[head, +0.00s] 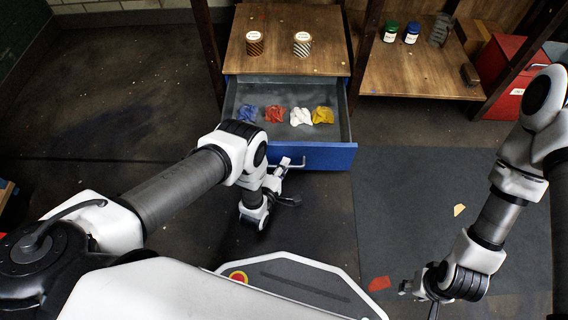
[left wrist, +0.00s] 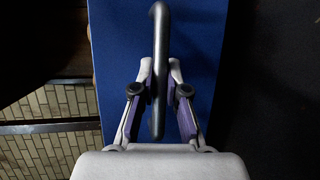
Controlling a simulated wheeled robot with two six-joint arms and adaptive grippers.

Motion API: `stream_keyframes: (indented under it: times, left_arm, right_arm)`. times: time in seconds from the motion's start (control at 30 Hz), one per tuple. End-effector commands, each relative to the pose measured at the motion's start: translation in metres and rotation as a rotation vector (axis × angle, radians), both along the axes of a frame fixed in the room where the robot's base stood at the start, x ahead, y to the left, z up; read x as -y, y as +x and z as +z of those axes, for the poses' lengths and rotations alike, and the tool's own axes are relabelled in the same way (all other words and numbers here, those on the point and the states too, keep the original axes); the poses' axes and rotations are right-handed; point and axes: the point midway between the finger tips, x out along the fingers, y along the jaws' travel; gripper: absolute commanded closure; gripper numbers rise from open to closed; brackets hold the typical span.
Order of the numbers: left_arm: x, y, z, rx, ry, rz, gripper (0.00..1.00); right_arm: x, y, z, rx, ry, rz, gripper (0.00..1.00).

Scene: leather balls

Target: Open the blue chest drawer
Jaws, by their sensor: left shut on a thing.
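The chest's blue drawer (head: 328,157) is pulled well out below the wooden top (head: 270,65), so its grey inside shows. Crumpled blue (head: 247,114), red (head: 275,114), white (head: 300,117) and yellow (head: 322,116) pieces lie in a row in it. My left gripper (head: 284,166) is at the drawer front. In the left wrist view its fingers (left wrist: 160,80) are shut on the metal bar handle (left wrist: 160,40), one on each side, with the blue front behind. My right gripper (head: 411,291) is low at the right, away from the chest; its jaw opening is too small to judge.
Two striped rolls (head: 254,43) (head: 302,44) stand on the chest top. A wooden shelf (head: 420,75) with jars and a red box (head: 507,80) are to the right. The floor before the drawer's right side is clear.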

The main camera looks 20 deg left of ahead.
Motion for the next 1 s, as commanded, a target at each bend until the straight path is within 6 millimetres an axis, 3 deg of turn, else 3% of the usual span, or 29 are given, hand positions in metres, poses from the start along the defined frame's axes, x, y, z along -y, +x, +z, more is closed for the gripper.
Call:
stream_keyframes:
  times: [0.23,0.27,0.3,0.33,0.67,1.0]
  left_arm:
    - [0.001,0.000,0.000,-0.001,0.000,-0.001,1.00]
    - [0.001,0.000,0.000,-0.001,0.000,-0.001,0.77]
    - [0.001,0.000,0.000,-0.001,0.000,-0.001,0.62]
    - [0.000,0.000,0.000,-0.001,0.000,0.000,0.61]
    - [0.000,-0.004,0.000,-0.002,0.000,0.000,0.61]
    - [-0.007,-0.063,0.010,-0.004,0.000,0.000,0.61]
  right_arm:
    - [0.000,0.000,0.000,0.000,0.000,0.000,0.60]
    - [0.000,0.000,0.000,0.000,0.000,0.000,0.60]
    - [0.000,0.000,0.000,0.000,0.000,0.000,0.60]
    - [0.000,0.000,0.000,0.000,0.000,0.000,0.60]
    - [0.000,0.000,0.000,0.000,0.000,0.000,0.60]
    - [0.000,0.000,0.000,0.000,0.000,0.000,0.60]
